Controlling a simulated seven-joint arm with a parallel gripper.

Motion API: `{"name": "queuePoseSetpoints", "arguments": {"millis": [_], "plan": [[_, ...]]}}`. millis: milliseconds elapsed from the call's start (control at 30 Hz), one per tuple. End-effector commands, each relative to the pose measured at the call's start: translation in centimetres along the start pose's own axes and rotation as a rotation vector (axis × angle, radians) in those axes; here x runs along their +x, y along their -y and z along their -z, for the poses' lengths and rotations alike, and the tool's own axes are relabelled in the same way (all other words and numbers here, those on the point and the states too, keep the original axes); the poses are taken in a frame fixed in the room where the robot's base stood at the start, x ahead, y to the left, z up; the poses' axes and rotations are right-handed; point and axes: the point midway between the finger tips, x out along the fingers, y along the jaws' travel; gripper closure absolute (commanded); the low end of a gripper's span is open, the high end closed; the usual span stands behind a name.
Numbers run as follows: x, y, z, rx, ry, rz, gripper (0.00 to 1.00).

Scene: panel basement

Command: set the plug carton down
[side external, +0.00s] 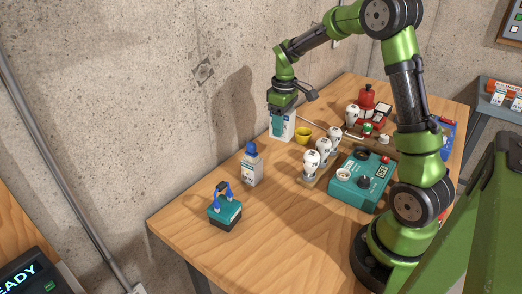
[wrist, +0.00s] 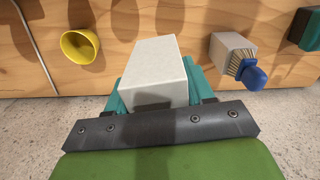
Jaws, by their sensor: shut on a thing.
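The plug carton (side external: 287,127) is a white box held upright under my gripper (side external: 280,116) at the far left part of the wooden table. In the wrist view the carton (wrist: 158,65) sits between the two teal fingers of my gripper (wrist: 158,93), which are shut on its sides. Its pale grey top faces the camera. Its lower end is close to the table top; I cannot tell whether it touches. The fingers hide part of its sides.
A yellow cup (side external: 303,135) stands close beside the carton. A grey box with a blue-topped brush (side external: 251,166) and a teal box with blue handles (side external: 225,212) stand nearer the front. White bulbs (side external: 311,160) and a teal device (side external: 360,182) stand right. The concrete wall (side external: 180,90) runs behind.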

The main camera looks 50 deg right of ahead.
Motion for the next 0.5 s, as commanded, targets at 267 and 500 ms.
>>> {"name": "queuePoseSetpoints", "arguments": {"millis": [267, 500], "plan": [[-1.8, 7.5, -2.2, -0.212, -0.022, 0.023, 0.82], [-0.1, 13.9, -6.7, -0.521, -0.003, 0.012, 0.82]]}}
